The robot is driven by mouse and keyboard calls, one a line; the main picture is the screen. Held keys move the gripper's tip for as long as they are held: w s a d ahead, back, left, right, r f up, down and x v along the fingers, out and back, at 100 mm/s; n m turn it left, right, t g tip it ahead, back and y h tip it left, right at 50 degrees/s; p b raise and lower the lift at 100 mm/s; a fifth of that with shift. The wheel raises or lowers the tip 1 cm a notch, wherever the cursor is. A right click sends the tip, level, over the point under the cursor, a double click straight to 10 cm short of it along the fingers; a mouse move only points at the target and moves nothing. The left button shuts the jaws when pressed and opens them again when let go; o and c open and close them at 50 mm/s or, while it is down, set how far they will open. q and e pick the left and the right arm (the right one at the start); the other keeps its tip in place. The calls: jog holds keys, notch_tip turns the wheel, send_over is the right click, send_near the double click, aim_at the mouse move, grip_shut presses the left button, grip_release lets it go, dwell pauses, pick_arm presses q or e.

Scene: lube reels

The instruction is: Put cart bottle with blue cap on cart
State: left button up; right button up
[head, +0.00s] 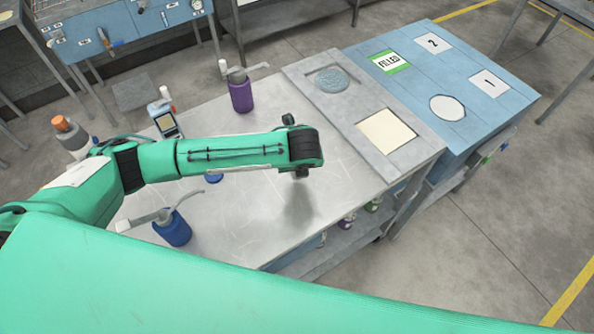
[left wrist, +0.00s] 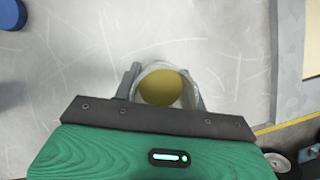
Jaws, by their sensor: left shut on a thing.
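In the left wrist view my left gripper (left wrist: 163,88) is shut around an open-topped, pale container (left wrist: 190,96) with yellow liquid inside. No cap is on it. In the head view the left gripper (head: 301,173) points down over the metal table (head: 255,215), and my arm hides most of what it holds. A blue cap (head: 213,179) lies on the table behind the arm's near edge; a blue round thing also shows in the left wrist view (left wrist: 10,14). The blue-topped cart (head: 490,115) stands to the right, marked FILLED, 1 and 2. My right gripper is out of view.
A purple spouted jug (head: 242,96) stands at the table's back, and a blue spouted jug (head: 172,230) at its front left. A small device (head: 167,123) stands back left. A raised grey panel (head: 362,112) borders the cart. The cart's top has free room.

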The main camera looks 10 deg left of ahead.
pick_arm(q)
notch_tip(320, 180, down, 4)
jog(key=shift+s+r+p, duration=0.1)
jog(key=shift+r+p, duration=0.1)
jog(key=shift+p, duration=0.25)
jog(key=shift+f, duration=0.3)
jog(key=shift+f, duration=0.1)
jog(key=o, duration=1.1)
jog(key=shift+b+v, duration=1.25)
jog(key=shift+v, duration=4.9)
jog(key=shift+a, duration=0.1)
